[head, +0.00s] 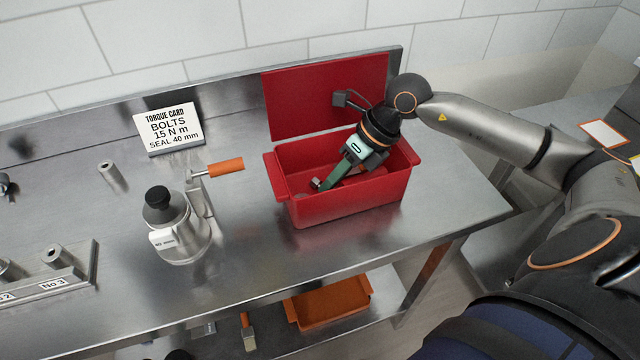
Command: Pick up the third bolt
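My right gripper (325,184) reaches down into an open red box (350,208) on the steel bench, with its green fingers tilted toward the lower left. A small grey metal piece (315,183) shows at the fingertips; it may be a bolt. I cannot tell whether the fingers are around it or just beside it. Another small greyish piece (300,196) lies in the box at its left end. Much of the box's inside is hidden by the gripper and the front wall. My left gripper is not in view.
Left of the box stand a metal device with a black knob (158,197), an orange-handled tool (225,168) and a torque card (168,128). A small cylinder (113,177) and a numbered block (52,283) are farther left. An orange tray (328,304) is on the lower shelf.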

